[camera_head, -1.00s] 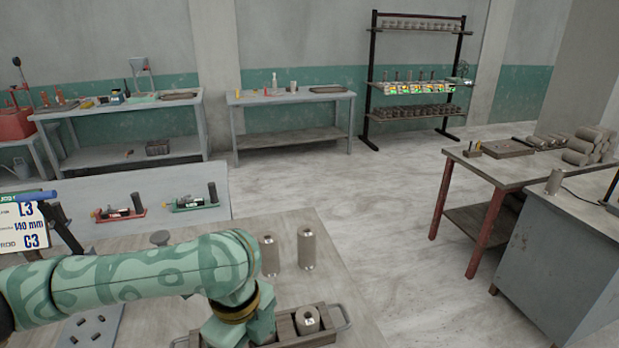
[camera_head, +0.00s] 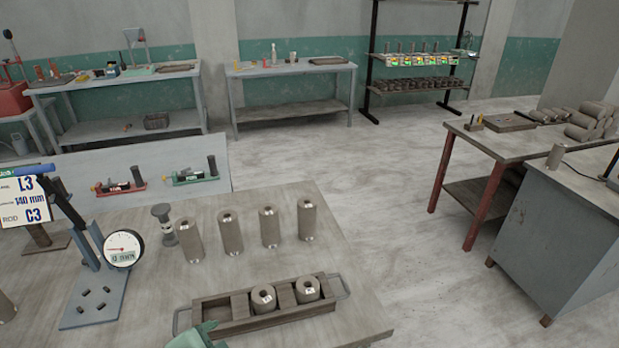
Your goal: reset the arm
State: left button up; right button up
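Only a small green piece of my arm (camera_head: 192,337) shows at the bottom edge, by the tray's left end. Its gripper fingers are not visible. My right arm and gripper are out of view. A wooden tray (camera_head: 240,326) with metal handles lies on the near table. Two grey clay cylinders stand upright in it, one near the middle (camera_head: 263,299) and one toward the right (camera_head: 307,289). The tray's left part looks empty. Several taller grey cylinders (camera_head: 230,232) stand upright in a row behind the tray.
A dial gauge (camera_head: 123,249) on a blue-grey stand and a sign (camera_head: 26,198) are at left. A small dark grey spool-shaped piece (camera_head: 163,222) stands by the row. Red (camera_head: 124,187) and green (camera_head: 194,177) tools rest behind. The table between gauge and tray is clear.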

pick_arm(q)
jog(key=s+a+f+n+g+y, duration=0.1)
jog(key=s+a+n+y, duration=0.2)
jog(key=a, duration=0.4)
jog(key=s+a+f+n+y, duration=0.1)
jog(key=s+a+f+y, duration=0.15)
jog(key=s+a, duration=0.4)
jog(key=s+d+f+g+h, duration=0.1)
jog(key=s+f, duration=0.1)
jog(key=f, duration=0.8)
jog(key=s+d+f+n+g+h+b, duration=0.1)
jog(key=s+f+g, duration=0.1)
jog(key=f, duration=0.8)
jog(key=s+d+f+g+h, duration=0.1)
jog(key=s+d+f, duration=0.1)
jog(key=f, duration=0.7)
jog(key=s+f+n+g+b, duration=0.1)
jog(key=s+f+n+g, duration=0.1)
jog(key=s+f, duration=1.2)
jog(key=s+a+h, duration=0.1)
jog(key=s, duration=0.2)
jog(key=shift+s+n, duration=0.4)
